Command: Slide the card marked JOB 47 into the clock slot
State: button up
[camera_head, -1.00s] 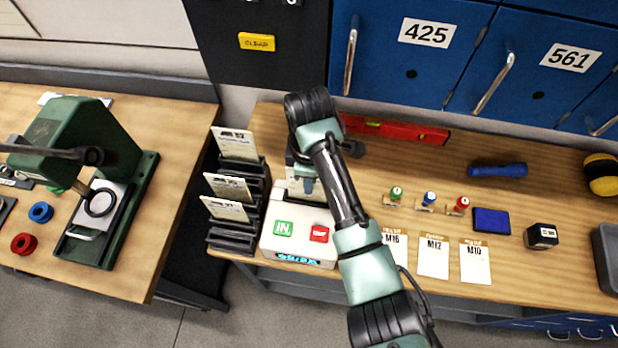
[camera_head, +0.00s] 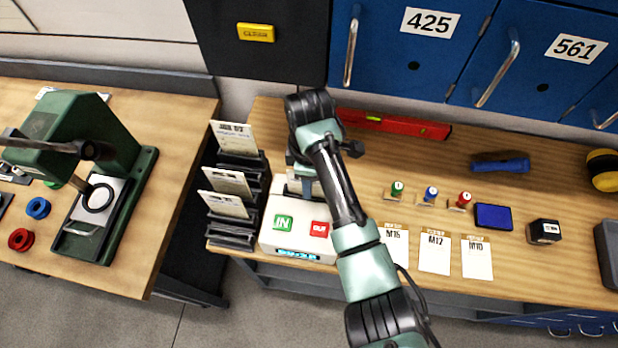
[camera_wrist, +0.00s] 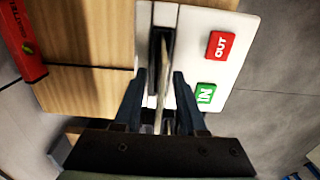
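The white time clock (camera_head: 301,240) stands at the left end of the right bench, with green IN and red OUT buttons. In the wrist view its body (camera_wrist: 191,50) shows the dark slot (camera_wrist: 156,44). A thin pale card (camera_wrist: 164,75) stands edge-on at the slot, its far end seemingly inside; its marking is not readable. My gripper (camera_wrist: 160,75) is over the slot, with one finger on each side of the card and visible gaps between. In the head view my gripper (camera_head: 303,185) is above the back of the clock, partly hidden by my arm.
A dark rack (camera_head: 232,228) with several cards stands left of the clock. A red level (camera_head: 393,123) lies behind. Stamps, a blue pad (camera_head: 492,217) and paper tags lie to the right. A green press (camera_head: 80,140) is on the left bench.

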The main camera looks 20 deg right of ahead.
notch_tip(320, 180, up, 13)
jog(key=p, duration=0.3)
dwell(1.0)
